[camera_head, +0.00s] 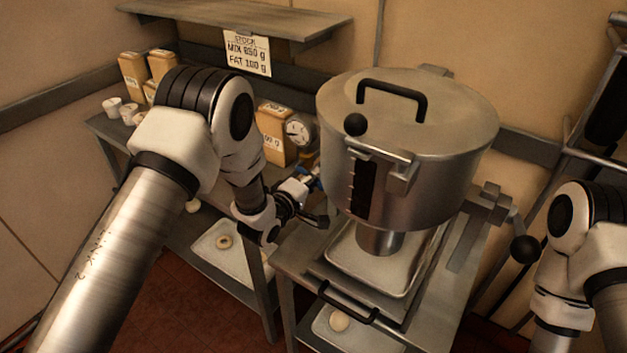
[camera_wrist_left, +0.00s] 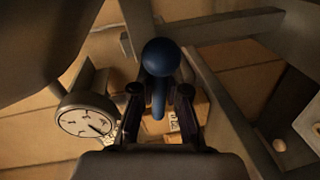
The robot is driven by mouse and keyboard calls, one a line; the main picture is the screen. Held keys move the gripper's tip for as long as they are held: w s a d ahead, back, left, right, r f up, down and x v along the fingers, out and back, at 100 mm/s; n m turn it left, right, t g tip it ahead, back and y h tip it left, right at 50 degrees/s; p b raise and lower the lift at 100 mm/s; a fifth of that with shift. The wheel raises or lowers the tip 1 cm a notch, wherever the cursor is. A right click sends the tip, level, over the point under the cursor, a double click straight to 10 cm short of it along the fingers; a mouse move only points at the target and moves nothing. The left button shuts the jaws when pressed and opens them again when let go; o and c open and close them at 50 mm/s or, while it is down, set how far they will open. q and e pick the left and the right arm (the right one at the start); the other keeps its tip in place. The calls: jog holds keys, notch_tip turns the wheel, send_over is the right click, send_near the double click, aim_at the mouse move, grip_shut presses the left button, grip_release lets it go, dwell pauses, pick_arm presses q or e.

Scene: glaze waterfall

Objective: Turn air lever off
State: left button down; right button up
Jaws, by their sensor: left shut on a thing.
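The air lever is blue with a round knob (camera_wrist_left: 160,56). In the left wrist view its knob and short stem stand between the two dark fingertips of my left gripper (camera_wrist_left: 160,98). In the head view my left gripper (camera_head: 310,200) is left of the big steel pot, and a small bit of blue (camera_head: 318,172) shows beside it. The left gripper is shut on the lever. Most of the lever is hidden in the head view. The lever's on or off position cannot be read. My right arm shows at the right edge, with its gripper out of view.
A round gauge (camera_head: 299,131) sits behind the left gripper and also shows in the wrist view (camera_wrist_left: 85,122). The steel pot (camera_head: 440,125) with a black-handled lid stands close on the right, above a tray (camera_head: 345,265). Cartons (camera_head: 132,75) and cups line the back table.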

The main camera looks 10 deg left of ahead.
pick_arm(q)
jog(key=shift+r+n+h, duration=0.3)
jog(key=shift+r+n, duration=0.3)
jog(key=shift+n, duration=0.3)
jog(key=c, duration=1.2)
grip_release()
jog(key=shift+o, duration=0.2)
jog(key=shift+a, duration=0.1)
jog(key=v, duration=1.2)
